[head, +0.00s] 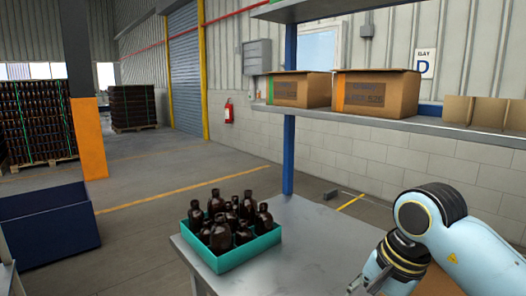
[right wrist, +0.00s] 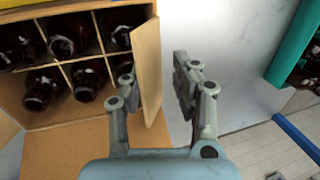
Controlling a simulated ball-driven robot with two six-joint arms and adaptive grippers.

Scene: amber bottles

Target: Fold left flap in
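In the right wrist view, an open cardboard box (right wrist: 70,112) holds several dark amber bottles (right wrist: 62,47) in divided compartments. One flap (right wrist: 147,72) stands up along the box side that faces the teal crate. My right gripper (right wrist: 155,85) is open, with one finger on the box side of this flap and the other on its outer side. A gap shows between the outer finger and the flap; contact at the inner finger is unclear. Another flap (right wrist: 75,150) spreads outward nearest the gripper. In the head view my right arm hides most of the box. My left gripper is not in view.
A teal crate (head: 237,258) of amber bottles stands on the grey table (head: 310,240), left of my right arm. A blue post (head: 289,155) and a shelf (head: 400,124) with cardboard boxes rise behind. Bare tabletop lies between crate and arm.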

